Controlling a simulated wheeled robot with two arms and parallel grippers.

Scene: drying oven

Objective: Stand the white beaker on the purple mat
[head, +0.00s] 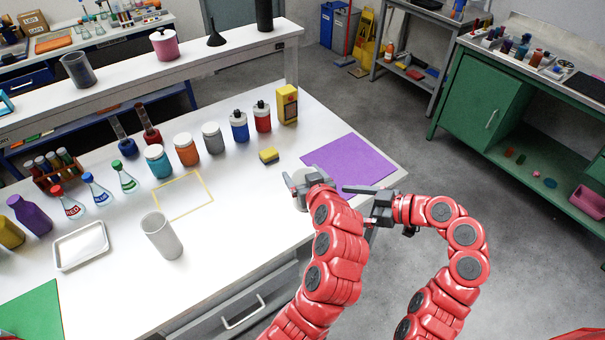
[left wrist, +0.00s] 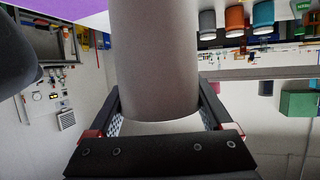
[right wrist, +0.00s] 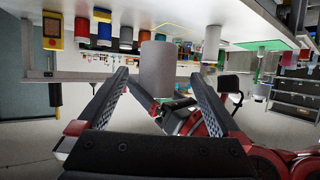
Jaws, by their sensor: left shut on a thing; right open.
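My left gripper (head: 303,183) is shut on the white beaker (head: 299,202), just left of the purple mat (head: 350,166) in the head view. My arm hides much of the beaker there. In the left wrist view the beaker (left wrist: 155,60) fills the space between the fingers, and a strip of the mat (left wrist: 75,6) shows at the top left. The right wrist view also shows the beaker (right wrist: 157,68), beyond the right fingers. Whether it touches the table is unclear. My right gripper (head: 357,205) is open and empty by the mat's near edge. The visible mat surface is bare.
Another pale cylinder (head: 161,236) stands on the white table farther left. A yellow sponge (head: 268,155) and a yellow box (head: 287,104) are beyond the mat's left side. Several jars and bottles line the back. The table's corner (head: 404,172) lies right of the mat.

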